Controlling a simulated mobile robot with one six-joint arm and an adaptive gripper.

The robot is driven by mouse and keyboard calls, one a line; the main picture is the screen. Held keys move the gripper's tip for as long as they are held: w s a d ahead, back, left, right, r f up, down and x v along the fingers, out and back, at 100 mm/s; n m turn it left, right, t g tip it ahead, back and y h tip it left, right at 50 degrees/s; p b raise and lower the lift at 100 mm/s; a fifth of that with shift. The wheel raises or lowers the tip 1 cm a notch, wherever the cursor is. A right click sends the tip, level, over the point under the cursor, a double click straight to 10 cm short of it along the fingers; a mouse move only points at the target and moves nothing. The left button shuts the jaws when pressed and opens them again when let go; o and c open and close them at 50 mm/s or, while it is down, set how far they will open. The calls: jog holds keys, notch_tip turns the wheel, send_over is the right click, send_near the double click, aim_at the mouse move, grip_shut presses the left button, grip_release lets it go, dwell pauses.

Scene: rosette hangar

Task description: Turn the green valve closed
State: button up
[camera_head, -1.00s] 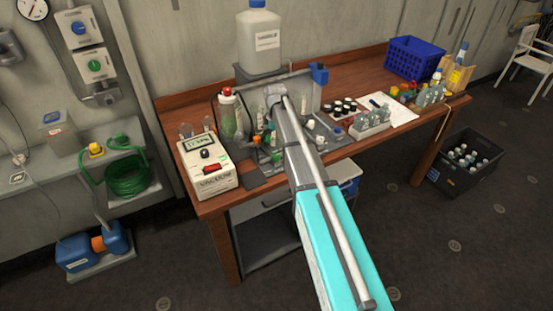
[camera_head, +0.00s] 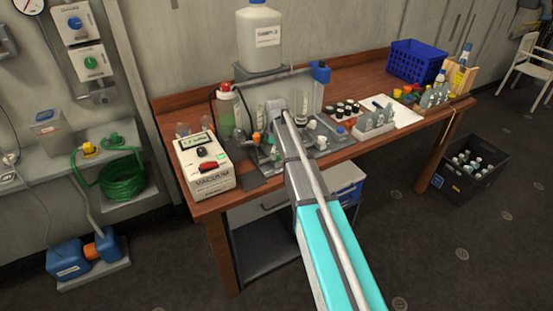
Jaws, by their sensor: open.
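A small green handle (camera_head: 275,153) shows beside an orange handle (camera_head: 257,138) among the fittings on the bench, low in front of the clear panel. It is too small to tell which way it is turned. I cannot tell from the picture which of these is the task's valve. My arm reaches over the bench from the lower right. My gripper (camera_head: 270,138) is open at its far end, small and partly hidden, close to the bench fittings. It appears to hold nothing.
A vacuum unit (camera_head: 208,166) sits at the bench's left end. A red-capped bottle (camera_head: 226,112) and a big sample jug (camera_head: 259,38) stand behind the fittings. Vial racks (camera_head: 374,124) and a blue basket (camera_head: 417,62) are to the right. A dark crate (camera_head: 468,163) is on the floor.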

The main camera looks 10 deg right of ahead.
jog(key=shift+f+b, duration=0.5)
jog(key=shift+f, duration=0.2)
grip_shut()
